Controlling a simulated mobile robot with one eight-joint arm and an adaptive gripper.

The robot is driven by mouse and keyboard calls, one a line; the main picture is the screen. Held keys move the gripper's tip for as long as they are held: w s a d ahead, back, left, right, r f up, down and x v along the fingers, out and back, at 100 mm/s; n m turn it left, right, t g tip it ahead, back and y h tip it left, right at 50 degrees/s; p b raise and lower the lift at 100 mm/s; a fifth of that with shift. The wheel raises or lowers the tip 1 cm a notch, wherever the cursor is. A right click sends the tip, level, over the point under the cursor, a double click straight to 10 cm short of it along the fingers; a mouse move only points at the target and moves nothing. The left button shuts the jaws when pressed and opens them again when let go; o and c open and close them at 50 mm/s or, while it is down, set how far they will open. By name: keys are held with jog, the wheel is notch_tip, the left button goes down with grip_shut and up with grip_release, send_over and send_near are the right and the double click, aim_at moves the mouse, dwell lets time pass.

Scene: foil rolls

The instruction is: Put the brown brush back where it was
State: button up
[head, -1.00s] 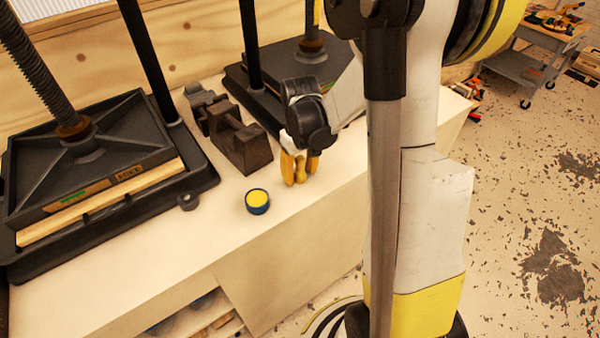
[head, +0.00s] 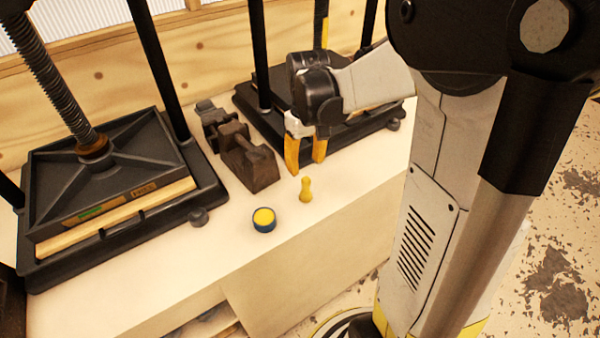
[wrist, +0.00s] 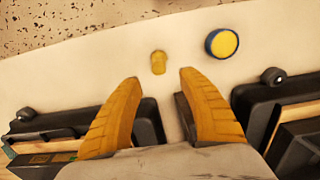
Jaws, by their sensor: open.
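A small yellow-tan piece (head: 306,190) with a rounded knob top stands upright on the pale bench top. It may be the brown brush; no bristles show. It also shows in the wrist view (wrist: 158,62), just beyond the gap between the fingertips. My gripper (head: 306,167), with orange fingers, is open and empty. In the head view it is just behind and above the piece, apart from it. The fingers also frame the wrist view (wrist: 160,76).
A round blue tin with a yellow top (head: 264,219) stands left of the piece. A dark vise (head: 248,160) is behind them. Black screw presses (head: 110,170) stand at the left and behind my gripper. The bench's front edge is close in front.

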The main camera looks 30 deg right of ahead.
jog(key=s+a+r+t, duration=0.7)
jog(key=s+a+r, duration=0.2)
jog(key=a, duration=0.4)
jog(key=shift+s, duration=0.85)
